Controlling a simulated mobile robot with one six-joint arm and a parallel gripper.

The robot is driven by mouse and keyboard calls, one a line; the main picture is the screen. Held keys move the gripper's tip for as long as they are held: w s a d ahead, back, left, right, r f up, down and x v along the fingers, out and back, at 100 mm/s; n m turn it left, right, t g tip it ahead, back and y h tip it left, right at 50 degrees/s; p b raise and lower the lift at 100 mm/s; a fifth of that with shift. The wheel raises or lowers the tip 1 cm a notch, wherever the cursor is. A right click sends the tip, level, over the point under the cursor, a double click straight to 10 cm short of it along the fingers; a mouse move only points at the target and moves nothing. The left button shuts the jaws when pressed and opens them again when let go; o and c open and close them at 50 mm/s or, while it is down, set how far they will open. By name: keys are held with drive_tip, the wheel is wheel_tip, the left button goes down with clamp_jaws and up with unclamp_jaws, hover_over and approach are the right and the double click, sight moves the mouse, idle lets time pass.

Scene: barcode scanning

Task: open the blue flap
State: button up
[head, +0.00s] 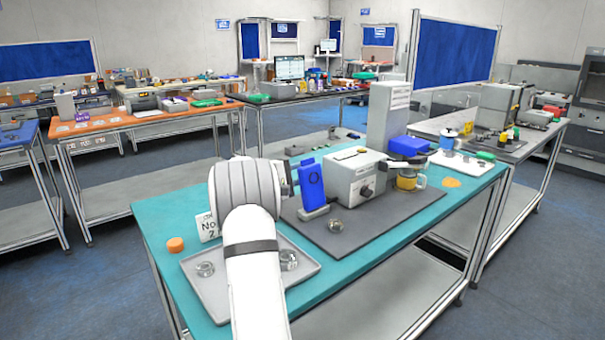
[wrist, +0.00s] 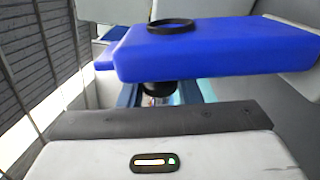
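A blue flap (head: 312,182) stands upright at the left end of a grey box-shaped machine (head: 355,178) on the teal table. In the wrist view the blue flap (wrist: 215,52) fills the upper middle, with a black ring (wrist: 171,25) on its edge and a dark round part below it. My gripper (head: 286,178) is at the left of the flap, close to it in the picture. Whether it touches the flap I cannot tell. Its fingertips are not clearly seen in either view, so its opening is unclear.
A grey tray (head: 215,299) with metal parts lies at the table's front left, partly behind my arm. An orange round piece (head: 175,244) and a number card (head: 208,226) are near it.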

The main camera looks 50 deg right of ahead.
clamp_jaws()
drive_tip(key=shift+s+f+b, duration=0.1)
drive_tip(key=shift+f+b, duration=0.05)
drive_tip(key=shift+b, duration=0.5)
drive_tip(key=m+b, duration=0.1)
drive_tip(key=b, duration=0.1)
drive_tip(key=shift+s+a+b, duration=0.1)
drive_tip(key=shift+s+b, duration=0.2)
drive_tip(key=shift+b, duration=0.05)
drive_tip(key=shift+s+a+r+m+b, duration=0.1)
drive_tip(key=shift+s+r+m+b, duration=0.3)
drive_tip(key=shift+b, duration=0.7)
drive_tip(key=shift+s+a+r+m+b, duration=0.1)
drive_tip(key=shift+s+r+m+b, duration=0.15)
drive_tip(key=shift+m+b, duration=0.2)
